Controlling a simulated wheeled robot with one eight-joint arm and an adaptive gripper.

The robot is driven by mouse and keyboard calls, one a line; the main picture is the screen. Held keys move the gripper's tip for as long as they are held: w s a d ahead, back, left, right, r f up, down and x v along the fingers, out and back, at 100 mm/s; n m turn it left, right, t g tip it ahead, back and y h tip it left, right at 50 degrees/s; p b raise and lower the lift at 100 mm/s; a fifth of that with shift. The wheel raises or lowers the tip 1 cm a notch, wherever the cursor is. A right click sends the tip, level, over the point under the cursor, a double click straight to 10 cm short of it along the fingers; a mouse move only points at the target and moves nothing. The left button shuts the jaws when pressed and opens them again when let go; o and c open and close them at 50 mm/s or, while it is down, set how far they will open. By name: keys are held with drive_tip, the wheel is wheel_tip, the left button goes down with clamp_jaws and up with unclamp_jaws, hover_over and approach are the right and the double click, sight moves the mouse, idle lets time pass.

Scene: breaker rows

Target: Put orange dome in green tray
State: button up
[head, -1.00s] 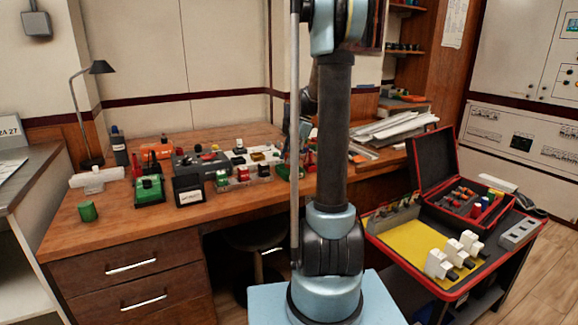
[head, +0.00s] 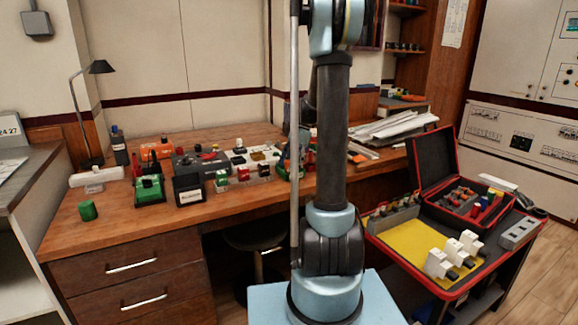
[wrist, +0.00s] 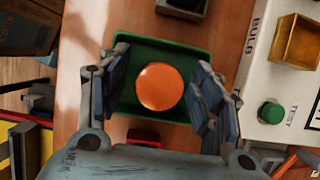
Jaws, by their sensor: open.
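The orange dome (wrist: 160,86) shows as a round orange shape in the wrist view. It lies within the outline of the green tray (wrist: 125,105) and appears to rest on its floor. My gripper (wrist: 163,82) is open above the tray, with one finger on each side of the dome. A gap shows between the dome and each finger. The fingers cover parts of the tray's left and right sides. In the head view my arm hides most of this spot, and I cannot make out the dome there.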

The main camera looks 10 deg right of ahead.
drive_tip(key=v, duration=1.1)
drive_tip(key=s+a+r+n+h, duration=0.1)
drive_tip(key=s+a+n, duration=0.2)
drive_tip(key=s, duration=0.7)
drive_tip(key=s+f+n+t+h, duration=0.1)
drive_tip(key=s+f+n, duration=0.3)
drive_tip(key=s, duration=0.4)
drive_tip(key=s+f+n+t+h, duration=0.1)
drive_tip(key=s+f+n, duration=0.2)
drive_tip(key=s+f, duration=0.3)
drive_tip(key=s+a+f+n+t+h, duration=0.1)
drive_tip(key=s+f+n, duration=0.3)
drive_tip(key=s, duration=0.8)
drive_tip(key=shift+f+n+t, duration=0.3)
drive_tip(key=shift+f, duration=0.3)
